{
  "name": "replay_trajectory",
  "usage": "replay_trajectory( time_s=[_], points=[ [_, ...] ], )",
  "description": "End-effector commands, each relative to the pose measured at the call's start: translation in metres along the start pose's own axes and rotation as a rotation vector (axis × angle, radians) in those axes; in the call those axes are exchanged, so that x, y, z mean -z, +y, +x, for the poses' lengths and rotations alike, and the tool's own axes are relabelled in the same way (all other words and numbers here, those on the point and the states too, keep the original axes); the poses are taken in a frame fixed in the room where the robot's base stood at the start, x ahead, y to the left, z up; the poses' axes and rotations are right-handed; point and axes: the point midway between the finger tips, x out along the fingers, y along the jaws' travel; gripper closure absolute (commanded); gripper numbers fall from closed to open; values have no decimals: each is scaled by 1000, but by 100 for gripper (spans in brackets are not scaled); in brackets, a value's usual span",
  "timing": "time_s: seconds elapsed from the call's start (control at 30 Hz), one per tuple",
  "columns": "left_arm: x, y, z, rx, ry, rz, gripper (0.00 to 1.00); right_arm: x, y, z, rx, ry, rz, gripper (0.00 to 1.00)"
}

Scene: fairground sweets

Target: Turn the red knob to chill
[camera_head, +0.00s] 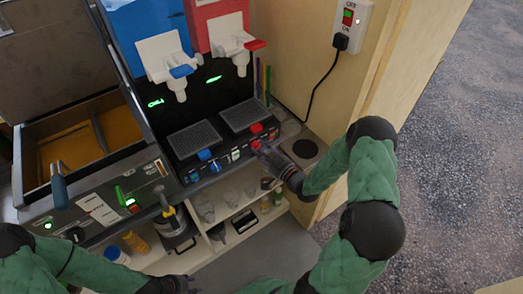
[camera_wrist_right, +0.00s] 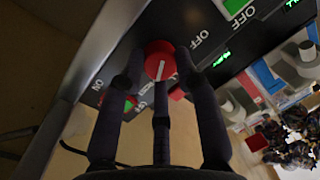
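The red knob (camera_wrist_right: 158,62) has a white pointer line and sits on a dark panel in the right wrist view. It lies between the fingertips of my right gripper (camera_wrist_right: 160,75), which look spread on either side of it with small gaps. Contact cannot be made out. In the head view a small red knob (camera_head: 255,144) shows on the front panel of the slush machine, at the tips of my right gripper (camera_head: 260,149). The "chill" mark is not readable. My left gripper (camera_head: 182,285) is at the bottom edge, dark and partly cut off; its fingers are unclear.
The slush machine has blue (camera_head: 140,25) and red (camera_head: 215,15) tanks and two drip trays. A fryer (camera_head: 85,150) stands left of it. Shelves below hold bottles and jars. A wall switch (camera_head: 348,17) with a cable is on the right.

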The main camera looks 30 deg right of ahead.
Motion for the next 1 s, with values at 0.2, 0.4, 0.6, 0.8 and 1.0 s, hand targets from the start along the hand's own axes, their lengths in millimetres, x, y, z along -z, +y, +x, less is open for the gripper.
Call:
replay_trajectory(
  time_s=[0.2, 0.4, 0.6, 0.8, 1.0],
  points=[
    [0, 0, 1, 0, 0, 0, 60, 2, 0, 0, 0, 3, -13, 100],
    [0, -2, 5, 0, 0, 0, 60, 2, 0, 1, -1, -2, -77, 100],
    [0, -5, 15, 0, 0, 0, 60, 2, 0, 1, -5, -16, -214, 100],
    [1, -10, 28, 0, 0, 0, 60, 2, 0, 1, -12, -36, -398, 100],
    [2, -15, 42, 0, 0, 0, 60, 3, -1, 1, -18, -55, -587, 100]
  ],
)
